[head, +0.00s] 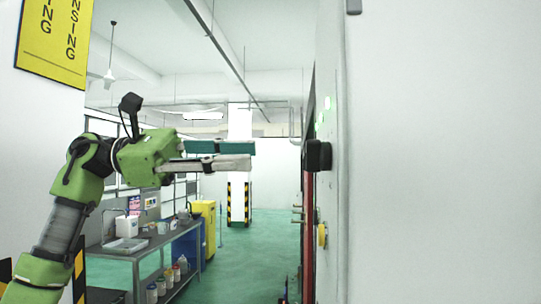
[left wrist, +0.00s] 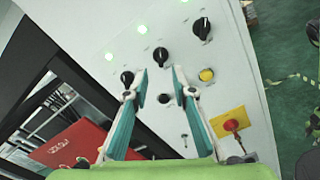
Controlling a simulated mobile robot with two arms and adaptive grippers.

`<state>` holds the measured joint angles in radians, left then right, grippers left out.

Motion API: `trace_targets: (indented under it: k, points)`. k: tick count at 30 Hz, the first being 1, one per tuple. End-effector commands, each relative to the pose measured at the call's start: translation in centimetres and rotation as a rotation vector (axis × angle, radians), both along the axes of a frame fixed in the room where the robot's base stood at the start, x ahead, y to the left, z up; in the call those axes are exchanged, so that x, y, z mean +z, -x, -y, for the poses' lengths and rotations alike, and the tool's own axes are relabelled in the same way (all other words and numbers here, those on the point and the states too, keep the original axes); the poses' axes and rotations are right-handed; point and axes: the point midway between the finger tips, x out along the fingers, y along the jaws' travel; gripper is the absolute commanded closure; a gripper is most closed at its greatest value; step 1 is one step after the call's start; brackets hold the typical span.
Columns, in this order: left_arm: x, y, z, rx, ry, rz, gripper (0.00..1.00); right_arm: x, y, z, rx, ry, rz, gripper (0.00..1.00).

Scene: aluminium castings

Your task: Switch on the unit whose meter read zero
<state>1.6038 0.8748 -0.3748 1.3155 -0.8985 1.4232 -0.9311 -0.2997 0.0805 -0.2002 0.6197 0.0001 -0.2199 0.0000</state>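A pale control panel (left wrist: 225,105) fills much of the left wrist view. It has a slanting row of green lights (left wrist: 142,29), with a row of black knobs (left wrist: 202,27) below them. My left gripper (left wrist: 161,71) is open and empty, its fingertips facing the panel with the middle black knob (left wrist: 160,56) in line with the gap. Whether they touch it I cannot tell. In the head view the left gripper (head: 252,155) points right, short of a black knob (head: 317,155) on the panel seen edge-on. No meter is readable. My right gripper is not in view.
A grey workbench (head: 150,243) with containers stands at the left. Green floor (head: 250,255) lies open behind. A white wall (head: 440,150) fills the right.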

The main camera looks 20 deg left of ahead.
Motion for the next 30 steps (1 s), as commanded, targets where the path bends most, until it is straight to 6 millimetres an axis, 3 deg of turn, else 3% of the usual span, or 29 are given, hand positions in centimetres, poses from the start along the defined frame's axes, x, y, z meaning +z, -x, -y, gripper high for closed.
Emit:
trace_targets:
  k: [6, 11, 26, 30]
  points:
    - [0.0, 0.8, -2.8, 0.000, 0.001, 0.001, 0.76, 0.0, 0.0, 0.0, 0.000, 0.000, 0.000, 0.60]
    - [0.0, 1.0, -3.3, -0.001, 0.000, 0.002, 0.76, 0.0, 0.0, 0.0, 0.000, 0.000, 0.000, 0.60]
    - [-0.1, 0.9, -3.1, -0.003, 0.005, -0.003, 0.76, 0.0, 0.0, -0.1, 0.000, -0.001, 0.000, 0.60]
    - [-0.8, -0.9, -1.0, -0.031, 0.089, -0.060, 0.76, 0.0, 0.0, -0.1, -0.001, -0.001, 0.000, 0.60]
